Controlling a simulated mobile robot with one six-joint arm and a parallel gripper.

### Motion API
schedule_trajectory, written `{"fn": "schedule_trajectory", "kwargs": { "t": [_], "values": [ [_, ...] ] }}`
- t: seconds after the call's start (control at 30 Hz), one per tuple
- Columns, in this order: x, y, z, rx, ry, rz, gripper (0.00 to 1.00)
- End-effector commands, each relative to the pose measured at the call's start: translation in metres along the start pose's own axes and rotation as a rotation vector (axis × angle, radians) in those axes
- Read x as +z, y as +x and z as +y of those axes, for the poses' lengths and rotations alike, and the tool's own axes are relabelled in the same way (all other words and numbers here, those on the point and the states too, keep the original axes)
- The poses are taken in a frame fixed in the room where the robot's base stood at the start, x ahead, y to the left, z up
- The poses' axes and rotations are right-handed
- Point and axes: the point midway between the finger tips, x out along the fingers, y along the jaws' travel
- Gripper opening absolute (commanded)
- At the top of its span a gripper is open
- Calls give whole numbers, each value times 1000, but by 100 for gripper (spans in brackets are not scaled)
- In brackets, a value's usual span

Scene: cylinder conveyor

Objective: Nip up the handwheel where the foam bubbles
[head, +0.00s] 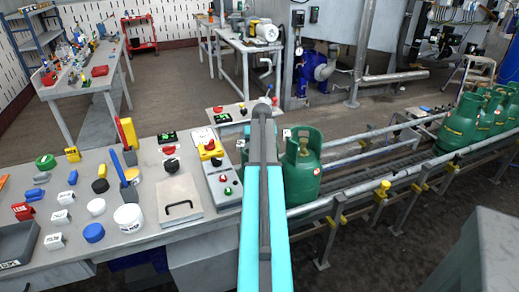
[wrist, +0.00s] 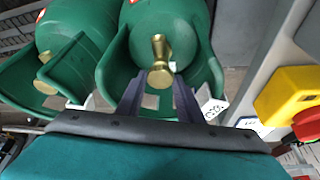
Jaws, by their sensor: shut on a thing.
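Two green gas cylinders stand side by side in the wrist view, each with a brass valve inside an open collar. My gripper (wrist: 158,88) reaches into the collar of the nearer cylinder (wrist: 197,50), its two dark fingers either side of the round brass handwheel (wrist: 160,75), shut on it. The other cylinder (wrist: 75,20) is on the left, with its brass valve (wrist: 45,86) partly behind its collar. I cannot make out foam on either valve. In the head view one cylinder (head: 302,175) stands right of my arm; my gripper is hidden there.
A conveyor (head: 375,180) with rails runs right, carrying several more green cylinders (head: 461,123). Left is a grey bench (head: 150,226) with tools, tubs and a control box (head: 222,182). A yellow and red stop button (wrist: 290,95) is close on the wrist view's right.

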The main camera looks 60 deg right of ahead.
Motion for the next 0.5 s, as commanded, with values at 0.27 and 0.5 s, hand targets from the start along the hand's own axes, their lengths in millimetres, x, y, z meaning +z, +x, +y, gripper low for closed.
{"fn": "schedule_trajectory", "kwargs": {
  "t": [0.27, 0.5],
  "values": [
    [-1, 0, -2, -4, 2, 3, 42],
    [0, 0, -1, -2, 1, 1, 52]
  ]
}}
